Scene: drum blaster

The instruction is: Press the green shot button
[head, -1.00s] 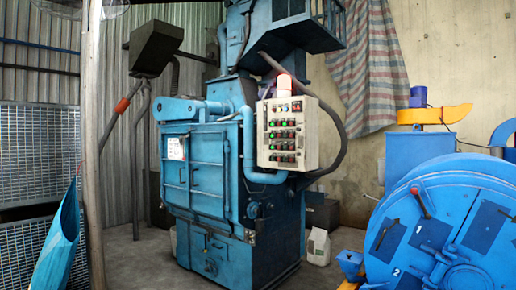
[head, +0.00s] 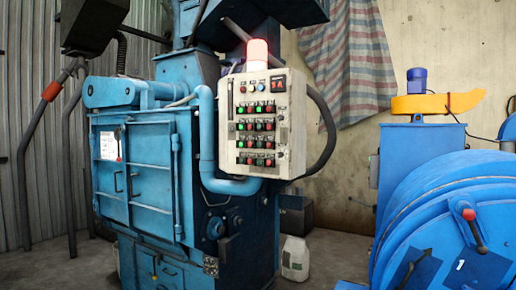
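A cream control panel (head: 284,150) is fixed to the side of a large blue blasting machine (head: 150,190) in the head view. A red-white beacon lamp (head: 257,53) glows on top of the panel. Neither of my grippers is in view.
A blue drum machine (head: 450,225) with a red-knobbed lever (head: 470,222) stands at the right. A white jug (head: 295,258) sits on the floor below the panel. Grey floor (head: 335,252) shows between the two machines.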

